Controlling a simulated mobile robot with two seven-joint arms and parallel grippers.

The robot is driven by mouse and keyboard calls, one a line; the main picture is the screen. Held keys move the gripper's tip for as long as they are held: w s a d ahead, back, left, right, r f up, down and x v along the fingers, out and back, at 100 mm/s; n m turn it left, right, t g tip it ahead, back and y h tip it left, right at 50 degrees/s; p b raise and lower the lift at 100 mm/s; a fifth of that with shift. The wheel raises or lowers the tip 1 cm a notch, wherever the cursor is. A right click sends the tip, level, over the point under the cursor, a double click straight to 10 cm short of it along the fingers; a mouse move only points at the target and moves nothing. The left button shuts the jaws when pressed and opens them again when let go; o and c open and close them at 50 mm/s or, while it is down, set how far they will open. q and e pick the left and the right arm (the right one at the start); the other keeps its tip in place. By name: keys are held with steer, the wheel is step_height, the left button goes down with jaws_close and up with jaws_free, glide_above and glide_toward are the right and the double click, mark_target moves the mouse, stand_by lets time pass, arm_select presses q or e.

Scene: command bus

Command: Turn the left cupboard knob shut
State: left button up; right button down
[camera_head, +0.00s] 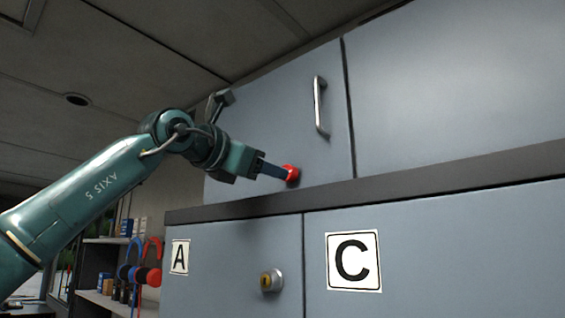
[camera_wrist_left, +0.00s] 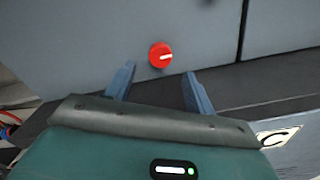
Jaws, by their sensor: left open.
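The red round knob (camera_head: 291,173) sits low on the upper grey-blue cupboard door (camera_head: 270,120). My left gripper (camera_head: 277,172) reaches up to the knob from the left. In the left wrist view my left gripper (camera_wrist_left: 158,75) is open, with one finger on each side below the knob. The fingertips look just short of the knob, with nothing between them. My right gripper is not in view.
A metal handle (camera_head: 320,106) stands out on the same door, right of the knob. A dark ledge (camera_head: 400,183) runs below it. Lower doors carry labels A (camera_head: 180,257) and C (camera_head: 353,261) and a lock (camera_head: 271,280). Shelves (camera_head: 105,270) with headphones stand at left.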

arm_select(q)
steer(key=p+x, duration=0.2)
steer(key=x, duration=0.2)
steer(key=shift+w+d+r, duration=0.1)
steer(key=shift+w+r, duration=0.05)
steer(key=shift+w+d, duration=0.35)
steer(key=shift+w, duration=0.15)
steer(key=shift+c, duration=0.4)
steer(key=c, duration=0.9)
